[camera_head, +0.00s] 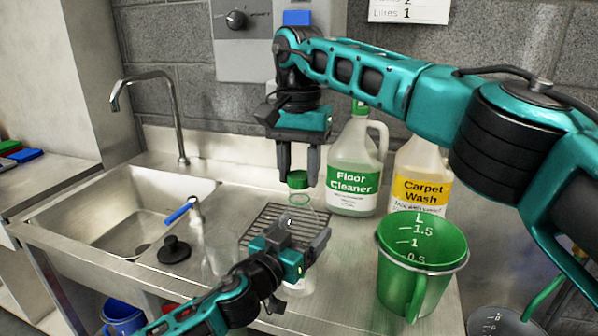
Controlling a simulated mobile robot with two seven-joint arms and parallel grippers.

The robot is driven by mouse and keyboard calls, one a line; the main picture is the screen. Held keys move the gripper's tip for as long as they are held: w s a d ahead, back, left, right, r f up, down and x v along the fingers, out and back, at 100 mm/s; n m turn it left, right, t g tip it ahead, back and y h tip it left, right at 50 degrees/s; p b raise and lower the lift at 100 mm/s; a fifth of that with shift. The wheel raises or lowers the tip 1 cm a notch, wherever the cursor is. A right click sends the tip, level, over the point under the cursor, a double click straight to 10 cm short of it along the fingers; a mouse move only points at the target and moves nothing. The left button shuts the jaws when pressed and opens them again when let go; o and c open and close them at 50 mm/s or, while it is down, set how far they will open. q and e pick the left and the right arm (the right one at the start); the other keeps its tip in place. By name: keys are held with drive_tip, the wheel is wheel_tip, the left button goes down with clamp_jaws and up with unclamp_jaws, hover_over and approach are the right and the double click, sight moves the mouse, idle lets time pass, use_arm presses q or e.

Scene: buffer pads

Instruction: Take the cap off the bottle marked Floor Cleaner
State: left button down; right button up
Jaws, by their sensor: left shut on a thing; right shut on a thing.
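The jug marked Floor Cleaner (352,184) stands upright at the back of the steel counter, with a green cap (360,107) on top, partly behind my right arm. My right gripper (298,177) points down in front and left of the jug. It is shut on a separate green cap (298,181). Just below that cap is the open-looking neck of a clear bottle (300,199) with a green ring. My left gripper (306,239) is shut around this bottle's body and hides most of it, including any label. A small gap seems to separate cap and neck.
A Carpet Wash jug (422,188) and a green measuring jug (412,290) stand to the right. A spray bottle with blue trigger (180,213) and a black plug (174,249) are left, near the sink (120,205). A wire rack (262,222) lies behind my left gripper.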

sight(299, 175)
drive_tip(key=shift+r, duration=2)
use_arm(q)
unclamp_jaws()
drive_tip(key=shift+s, duration=0.1)
drive_tip(key=v, duration=1.2)
use_arm(e)
drive_tip(key=shift+f, duration=0.2)
